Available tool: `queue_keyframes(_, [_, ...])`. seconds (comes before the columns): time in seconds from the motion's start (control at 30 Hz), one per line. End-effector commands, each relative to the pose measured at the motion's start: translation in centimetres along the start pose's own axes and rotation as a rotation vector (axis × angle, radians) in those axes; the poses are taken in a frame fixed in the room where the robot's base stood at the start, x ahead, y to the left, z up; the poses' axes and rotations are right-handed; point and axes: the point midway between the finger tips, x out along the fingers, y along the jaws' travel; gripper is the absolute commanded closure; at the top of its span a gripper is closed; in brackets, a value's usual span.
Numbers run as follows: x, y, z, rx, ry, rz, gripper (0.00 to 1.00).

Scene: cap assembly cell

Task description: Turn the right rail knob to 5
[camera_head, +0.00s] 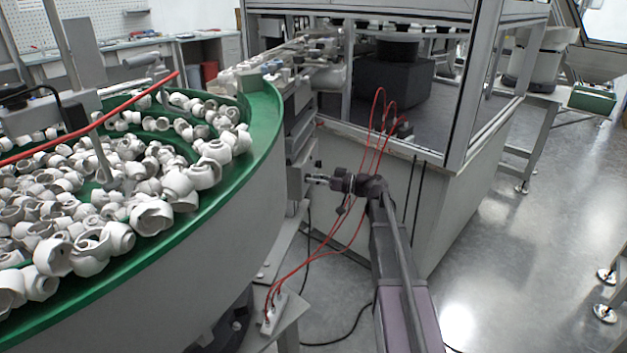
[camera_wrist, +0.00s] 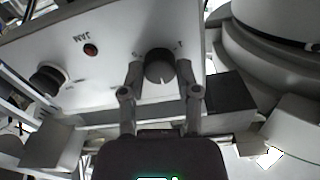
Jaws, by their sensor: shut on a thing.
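In the wrist view a dark round knob (camera_wrist: 159,66) sits on a pale panel (camera_wrist: 120,35), between the two fingers of my gripper (camera_wrist: 160,78). The fingers are shut on its sides. Small marks show on the panel at either side of the knob, but they are too small to read surely. A thin light line shows on the knob's lower part. A second dark knob (camera_wrist: 47,80) sits farther left on the panel. In the head view my gripper (camera_head: 312,179) reaches left toward the equipment beside the green-rimmed bowl; the knob is not clear there.
In the head view the green-rimmed bowl (camera_head: 262,128) full of white caps stands close left of my gripper. Red cables (camera_head: 330,250) hang near my arm. Open floor (camera_head: 520,270) lies at right.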

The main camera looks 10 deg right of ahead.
Motion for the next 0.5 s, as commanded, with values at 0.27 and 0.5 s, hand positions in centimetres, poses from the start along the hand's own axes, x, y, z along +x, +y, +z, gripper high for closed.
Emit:
queue_keyframes(0.27, [-0.14, -0.22, 0.04, 0.037, -0.002, -0.009, 1.0])
queue_keyframes(0.5, [-0.17, -0.24, 0.06, 0.148, -0.003, -0.01, 1.0])
